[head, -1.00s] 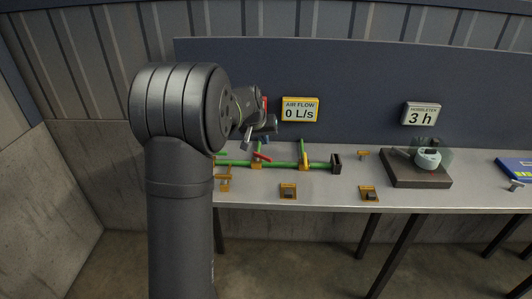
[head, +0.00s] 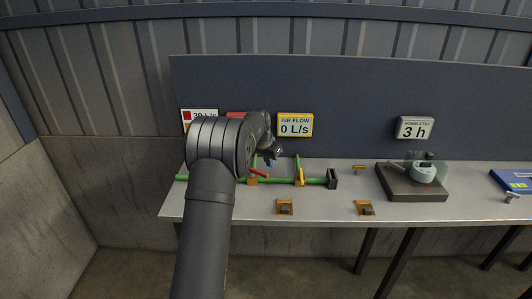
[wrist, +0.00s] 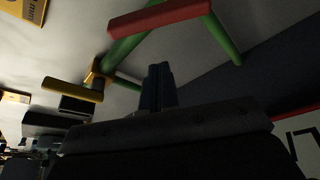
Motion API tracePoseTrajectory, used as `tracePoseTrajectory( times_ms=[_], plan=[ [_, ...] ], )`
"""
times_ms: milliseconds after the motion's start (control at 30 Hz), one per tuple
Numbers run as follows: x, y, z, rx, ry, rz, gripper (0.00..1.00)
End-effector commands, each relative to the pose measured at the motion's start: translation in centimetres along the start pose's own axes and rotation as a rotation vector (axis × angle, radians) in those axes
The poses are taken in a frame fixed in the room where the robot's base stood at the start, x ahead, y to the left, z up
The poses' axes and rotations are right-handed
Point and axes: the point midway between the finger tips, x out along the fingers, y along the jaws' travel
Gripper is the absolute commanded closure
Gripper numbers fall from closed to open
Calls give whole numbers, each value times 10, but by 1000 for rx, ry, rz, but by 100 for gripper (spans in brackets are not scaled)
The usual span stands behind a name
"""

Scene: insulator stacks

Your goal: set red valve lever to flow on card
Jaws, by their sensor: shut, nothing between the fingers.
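The red valve lever (head: 258,174) sits on the green pipe (head: 277,181), lying at a slant. In the wrist view the red lever (wrist: 160,17) is at the top, beyond my fingertips and apart from them. My gripper (head: 272,158) is above and behind the pipe, near the red lever. In the wrist view its fingers (wrist: 158,88) are together and empty. A white card (head: 203,115) with a red mark hangs on the back panel; it reads about 20 or 30 L/s, partly hidden by my arm. The yellow air flow display (head: 295,125) reads 0 L/s.
A yellow lever (head: 300,177) stands on the same pipe to the right, before a dark end block (head: 332,179). Small orange mounts (head: 285,207) sit along the table front. A dark base with a pale round device (head: 422,172) stands further right.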

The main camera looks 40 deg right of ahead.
Motion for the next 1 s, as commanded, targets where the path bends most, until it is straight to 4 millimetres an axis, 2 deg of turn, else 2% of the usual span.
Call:
tracePoseTrajectory(
  times_ms=[33,100,333,833,1000],
  plan=[
    [8,0,2,-1,-1,0,100],
    [0,0,11,-2,2,-1,100],
    [-6,-1,32,-3,2,-1,100],
    [-8,0,38,0,3,-1,100],
    [-11,0,45,54,0,19,100]
  ],
)
